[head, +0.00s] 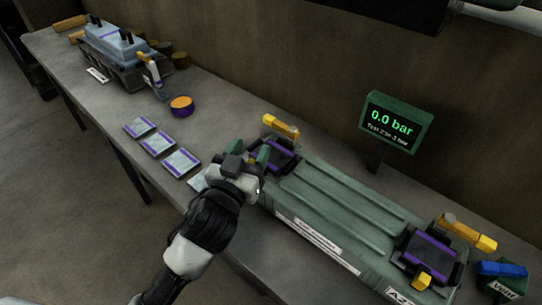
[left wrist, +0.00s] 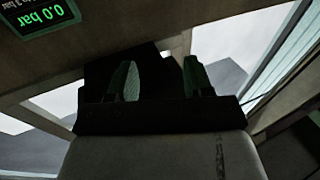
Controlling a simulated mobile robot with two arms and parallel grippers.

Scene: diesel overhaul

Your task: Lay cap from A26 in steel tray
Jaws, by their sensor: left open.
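A long green block (head: 335,208) lies on the bench. A dark cap with a purple stripe (head: 430,250) sits at its right end, beside a label (head: 400,298) reading "A2", cut off by the frame edge. Another dark, purple-striped cap (head: 283,150) sits at the left end. My left gripper (head: 249,157) is open beside this left cap, partly covering that end. Its two green fingertips stand apart with nothing between them in the left wrist view (left wrist: 164,80). My right gripper is out of view.
Yellow-handled parts (head: 281,126) stand at both block ends. Several purple-edged plates (head: 158,144) lie along the bench's front. An orange-topped round tin (head: 181,105) stands behind them. A gauge display (head: 393,122) reads 0.0 bar. A blue-handled vent (head: 502,275) is at right.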

